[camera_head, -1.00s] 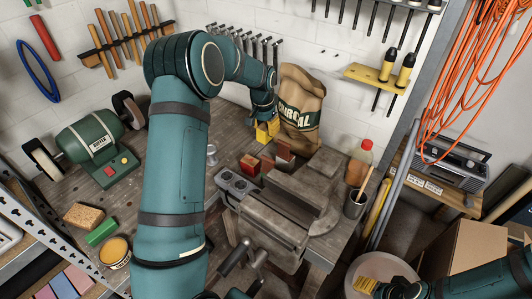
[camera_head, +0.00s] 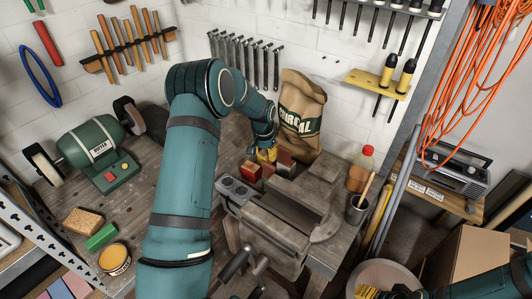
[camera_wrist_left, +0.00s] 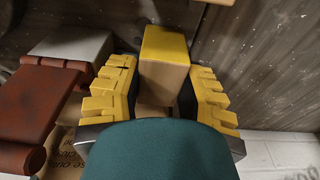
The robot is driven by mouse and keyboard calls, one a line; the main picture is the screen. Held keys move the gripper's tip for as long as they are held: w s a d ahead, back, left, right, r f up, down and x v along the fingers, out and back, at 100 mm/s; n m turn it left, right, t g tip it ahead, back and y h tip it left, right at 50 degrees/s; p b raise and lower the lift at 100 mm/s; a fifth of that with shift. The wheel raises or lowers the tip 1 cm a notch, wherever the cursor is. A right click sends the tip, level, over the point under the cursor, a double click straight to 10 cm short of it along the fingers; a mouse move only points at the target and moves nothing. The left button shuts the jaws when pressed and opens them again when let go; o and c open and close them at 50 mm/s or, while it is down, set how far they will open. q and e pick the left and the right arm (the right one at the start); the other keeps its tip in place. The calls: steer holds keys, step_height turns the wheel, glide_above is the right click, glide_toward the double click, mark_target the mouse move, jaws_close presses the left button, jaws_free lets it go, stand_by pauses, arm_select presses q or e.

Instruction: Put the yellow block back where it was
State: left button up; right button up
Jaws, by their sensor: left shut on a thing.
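The yellow block (camera_wrist_left: 165,44) is between the two yellow finger pads of my left gripper (camera_wrist_left: 163,85) in the left wrist view. Its top is bright yellow and its side looks tan. In the head view my left gripper (camera_head: 266,154) is shut on it, low behind the vise; block and pads are hard to tell apart there. A red block (camera_head: 250,170) stands just left of and nearer than the gripper. My right gripper (camera_head: 368,291) shows partly at the bottom edge, apart from the blocks.
The grey vise (camera_head: 278,218) stands in front of the blocks. A charcoal bag (camera_head: 301,112) stands close behind on the right. A green buffer (camera_head: 95,148), sponge (camera_head: 83,221) and tin (camera_head: 114,258) are at the left. Bare bench lies left of my left arm.

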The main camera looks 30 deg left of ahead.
mark_target(263, 154)
arm_select(q)
steer(key=shift+f, duration=0.25)
steer(key=o, duration=0.8)
steer(key=shift+r, duration=0.2)
step_height(263, 154, up, 12)
steer(key=s, duration=0.1)
steer(key=shift+s+p, duration=0.2)
steer(key=shift+p, duration=0.2)
steer(key=shift+a, duration=0.1)
